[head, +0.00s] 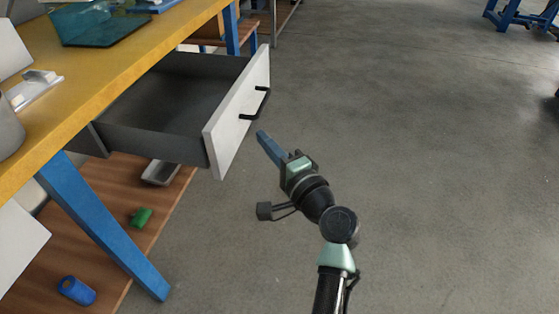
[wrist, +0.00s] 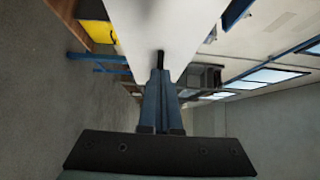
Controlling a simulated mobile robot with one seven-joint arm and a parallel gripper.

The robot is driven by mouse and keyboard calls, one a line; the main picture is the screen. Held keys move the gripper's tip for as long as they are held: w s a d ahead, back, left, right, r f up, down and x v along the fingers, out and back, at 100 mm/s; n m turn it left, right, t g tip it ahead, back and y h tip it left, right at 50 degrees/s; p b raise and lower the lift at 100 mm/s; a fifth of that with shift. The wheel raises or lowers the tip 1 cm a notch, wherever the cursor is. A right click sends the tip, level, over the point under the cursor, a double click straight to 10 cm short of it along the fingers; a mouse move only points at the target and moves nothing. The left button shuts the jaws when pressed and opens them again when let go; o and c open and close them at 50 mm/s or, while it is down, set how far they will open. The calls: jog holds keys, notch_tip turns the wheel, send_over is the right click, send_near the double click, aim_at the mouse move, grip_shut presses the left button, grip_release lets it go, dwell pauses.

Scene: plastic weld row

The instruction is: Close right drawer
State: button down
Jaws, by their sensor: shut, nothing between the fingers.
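The drawer (head: 168,90) is pulled well out from under the yellow workbench in the head view; it looks empty inside. Its white front panel (head: 236,115) carries a black handle (head: 259,104). My gripper (head: 264,139) is shut and empty, its blue fingers pointing at the panel just below the handle. In the wrist view the closed fingers (wrist: 161,75) reach toward the pale drawer front (wrist: 152,30), and a small dark piece, probably the handle, shows at their tips. I cannot tell whether the fingertips touch the panel.
The yellow bench top (head: 120,75) lies above the drawer, with a blue leg (head: 105,225) at the lower left. A wooden lower shelf (head: 100,195) holds a green part (head: 141,217) and a blue cylinder (head: 76,290).

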aim_at(235, 125)
jog(key=shift+w+a+b, duration=0.15)
jog(key=shift+w+a, duration=0.25)
jog(key=shift+a, duration=0.35)
jog(key=shift+w+a+b, duration=0.1)
jog(key=shift+w+a, duration=0.3)
jog(key=shift+a, duration=0.3)
jog(key=shift+w+a+b, duration=0.15)
jog(key=shift+w+a, duration=0.25)
jog(key=shift+a, duration=0.35)
